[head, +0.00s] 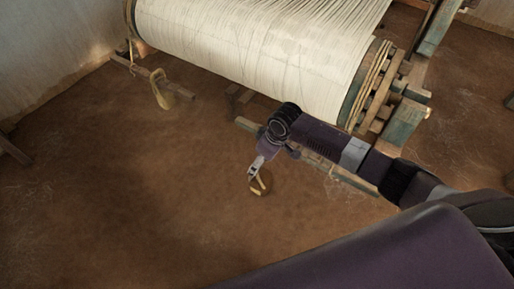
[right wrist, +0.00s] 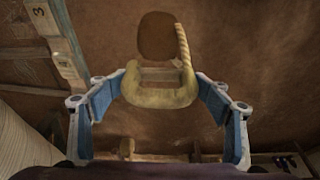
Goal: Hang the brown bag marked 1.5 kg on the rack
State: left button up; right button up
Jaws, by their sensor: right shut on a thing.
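My right gripper (head: 257,168) is shut on the tan padded loop handle (right wrist: 160,92) of a bag. The loop sits between the two blue-padded fingertips in the right wrist view, where the gripper (right wrist: 160,88) spans it. A brown rounded bag body (right wrist: 157,36) shows beyond the handle, with a twisted rope at its right side. In the head view the held bag (head: 259,187) is small and hangs below the fingertips, over the floor. No weight mark is readable on it. I cannot tell for certain which bar is the rack. My left gripper is not in view.
The loom's large cream warp roll (head: 250,35) is at the top. A wooden bar (head: 135,66) under its left end has a tan bag (head: 160,90) by it. A low wooden bar (head: 345,178) lies close behind my right forearm. The earth floor at lower left is clear.

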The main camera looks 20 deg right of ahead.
jog(key=shift+a, duration=0.15)
jog(key=s+a+r+p, duration=0.1)
jog(key=s+a+p, duration=0.3)
jog(key=s+a, duration=0.2)
jog(key=shift+a, duration=0.85)
dwell(0.9)
